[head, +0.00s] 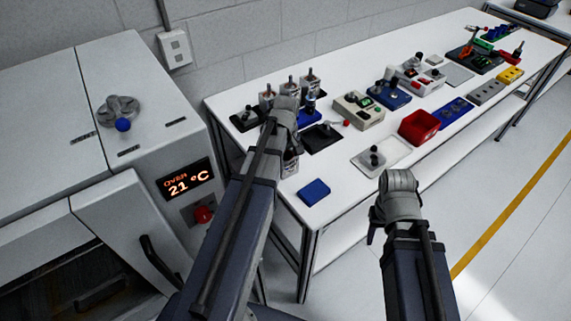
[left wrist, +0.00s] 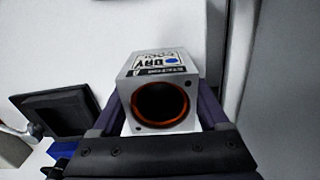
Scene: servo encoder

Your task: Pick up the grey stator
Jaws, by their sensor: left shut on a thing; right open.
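The grey stator (left wrist: 158,92) is a box-shaped block with a dark round bore ringed in copper and a printed label on its top face. In the left wrist view it sits between the two fingers of my left gripper (left wrist: 158,110), which is shut on it. In the head view a labelled block, seemingly this stator (head: 290,163), shows just right of my left arm near the table's left end; the arm hides much of it. My right gripper (head: 378,222) hangs in front of the table's near edge, open and apart from everything; its fingertips are mostly hidden.
The white table (head: 335,185) holds a blue block (head: 314,191), a black tray (head: 322,138), a pale tray with a knob (head: 380,157), a red bin (head: 419,127) and several labelled units with shafts (head: 310,80). An oven (head: 150,105) stands at the left.

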